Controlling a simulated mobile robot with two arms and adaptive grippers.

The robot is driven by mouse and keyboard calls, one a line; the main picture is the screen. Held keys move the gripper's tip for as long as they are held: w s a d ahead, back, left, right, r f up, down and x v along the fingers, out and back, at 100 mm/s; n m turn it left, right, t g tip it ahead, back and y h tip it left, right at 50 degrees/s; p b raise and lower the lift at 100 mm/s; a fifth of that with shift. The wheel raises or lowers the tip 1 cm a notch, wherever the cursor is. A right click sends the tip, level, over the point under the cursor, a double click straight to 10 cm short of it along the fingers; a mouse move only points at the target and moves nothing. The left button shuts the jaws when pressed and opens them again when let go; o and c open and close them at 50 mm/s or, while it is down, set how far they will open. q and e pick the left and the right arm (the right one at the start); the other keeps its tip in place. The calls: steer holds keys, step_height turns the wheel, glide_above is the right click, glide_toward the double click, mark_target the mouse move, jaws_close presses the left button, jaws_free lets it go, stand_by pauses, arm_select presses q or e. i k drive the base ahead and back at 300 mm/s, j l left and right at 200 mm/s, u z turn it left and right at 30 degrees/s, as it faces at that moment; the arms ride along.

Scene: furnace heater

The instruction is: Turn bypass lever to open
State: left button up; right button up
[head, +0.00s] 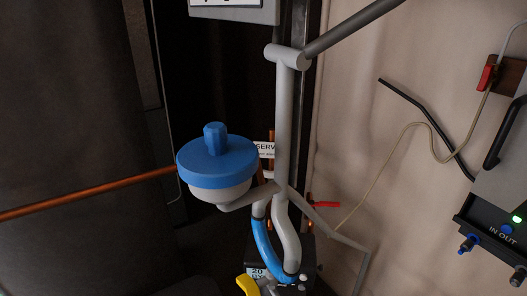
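Several coloured handles show in the head view, and no readable label marks one as the bypass lever. A red lever (325,204) points right, roughly level, behind the grey pipes at the centre. A yellow handle (248,285) sits at the bottom edge beside a blue hose (265,250), partly cut off by the frame. A small red handle (487,78) is on a brown block at the upper right. Neither of my grippers is in view.
A blue and white round vessel (216,165) hangs on the grey pipework (284,125). A copper pipe (90,200) runs in from the left. A grey unit marked IN OUT (501,233) with a green light is at the right. A thin hose (385,160) crosses the beige wall.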

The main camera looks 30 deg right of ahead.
mark_target(313, 203)
steer(key=z, duration=1.35)
